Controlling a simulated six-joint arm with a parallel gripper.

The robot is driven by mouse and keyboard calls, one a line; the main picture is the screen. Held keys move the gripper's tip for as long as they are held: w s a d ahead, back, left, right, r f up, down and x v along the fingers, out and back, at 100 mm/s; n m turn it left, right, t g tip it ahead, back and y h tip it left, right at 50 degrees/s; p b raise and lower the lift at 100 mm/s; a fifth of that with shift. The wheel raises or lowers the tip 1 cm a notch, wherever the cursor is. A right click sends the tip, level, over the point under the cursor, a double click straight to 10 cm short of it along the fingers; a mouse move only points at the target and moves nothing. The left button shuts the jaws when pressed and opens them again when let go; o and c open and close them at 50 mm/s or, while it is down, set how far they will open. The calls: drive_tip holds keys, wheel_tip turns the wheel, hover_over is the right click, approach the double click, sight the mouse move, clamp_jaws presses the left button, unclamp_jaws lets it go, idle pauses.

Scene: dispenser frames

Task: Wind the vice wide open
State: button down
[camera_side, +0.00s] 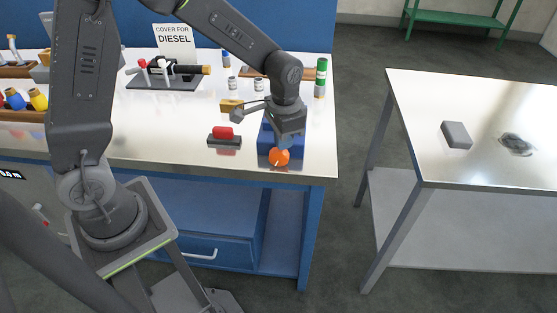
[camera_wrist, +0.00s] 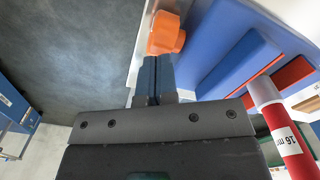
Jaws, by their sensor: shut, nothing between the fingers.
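The blue vice (camera_side: 266,141) stands at the right front corner of the workbench, partly hidden by my wrist. Its orange handle (camera_side: 279,157) faces the front edge. In the wrist view the handle (camera_wrist: 167,33) is at top centre, and the blue vice body (camera_wrist: 235,55) with red parts is to its right. My gripper (camera_side: 283,147) points down just above and behind the handle. In the wrist view its two fingers (camera_wrist: 157,62) are together and empty. Their tips reach the handle's lower edge; I cannot tell whether they touch. The jaw opening is not clear.
A red bar labelled 16 mm (camera_wrist: 288,138) is close on the right in the wrist view. A red piece on a dark base (camera_side: 223,134), a yellow block (camera_side: 231,106) and a green-topped bottle (camera_side: 321,78) are nearby. A separate metal table (camera_side: 470,100) stands right, across a gap.

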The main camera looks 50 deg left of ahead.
drive_tip(key=shift+f, duration=0.55)
drive_tip(key=shift+s+a+f, duration=0.1)
drive_tip(key=shift+s+a, duration=0.15)
drive_tip(key=shift+s, duration=0.15)
idle(1.0)
drive_tip(key=shift+w+r, duration=0.15)
drive_tip(key=shift+r, duration=1.05)
drive_tip(key=shift+a, duration=0.1)
drive_tip(key=shift+s+a, duration=0.35)
drive_tip(key=shift+s, duration=0.1)
drive_tip(key=shift+r, duration=0.1)
